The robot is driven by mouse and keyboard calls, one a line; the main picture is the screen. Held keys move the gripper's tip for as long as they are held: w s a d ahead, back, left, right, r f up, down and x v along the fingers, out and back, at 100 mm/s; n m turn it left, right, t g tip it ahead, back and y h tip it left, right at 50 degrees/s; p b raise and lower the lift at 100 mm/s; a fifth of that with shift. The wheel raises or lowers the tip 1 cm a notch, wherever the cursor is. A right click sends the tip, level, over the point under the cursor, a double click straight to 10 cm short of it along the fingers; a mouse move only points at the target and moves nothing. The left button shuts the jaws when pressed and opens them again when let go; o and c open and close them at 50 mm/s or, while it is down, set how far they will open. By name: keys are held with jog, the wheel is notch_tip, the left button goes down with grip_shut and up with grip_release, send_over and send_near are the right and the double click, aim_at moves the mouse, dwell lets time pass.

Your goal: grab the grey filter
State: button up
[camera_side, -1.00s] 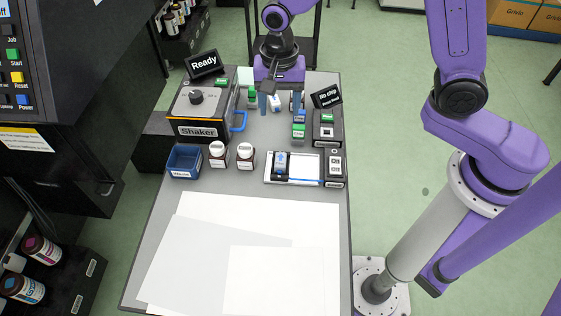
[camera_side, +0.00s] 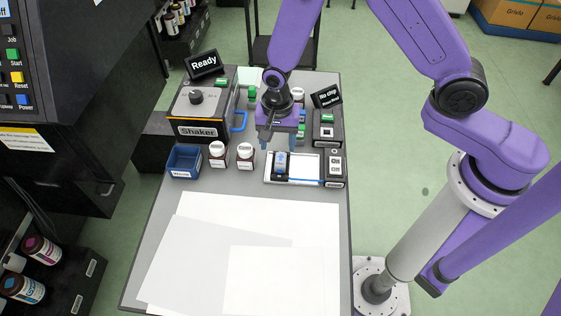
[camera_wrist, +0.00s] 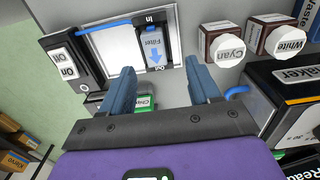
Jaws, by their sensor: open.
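The grey filter (camera_side: 282,160) stands in a white tray on the table's right side in the side view. In the wrist view the filter (camera_wrist: 152,42) has a pale grey face with a blue arrow, the label "Filter", dark sides, and "In" and "Out" marks at its ends. My gripper (camera_side: 280,143) is just behind the filter in the side view, pointing down. In the wrist view my gripper (camera_wrist: 161,67) has its two blue fingers apart, with nothing between their tips. The filter lies beyond the tips, roughly in line with the gap.
Cyan (camera_wrist: 220,45) and White (camera_wrist: 274,36) bottles stand close by. The shaker (camera_side: 197,108) is behind left. White sheets (camera_side: 270,250) cover the front table.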

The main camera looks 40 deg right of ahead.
aim_at(280, 159)
jog(key=shift+s+f, duration=0.2)
jog(key=shift+f, duration=1.2)
jog(key=shift+s+f, duration=0.2)
jog(key=shift+f, duration=1.2)
jog(key=c, duration=1.1)
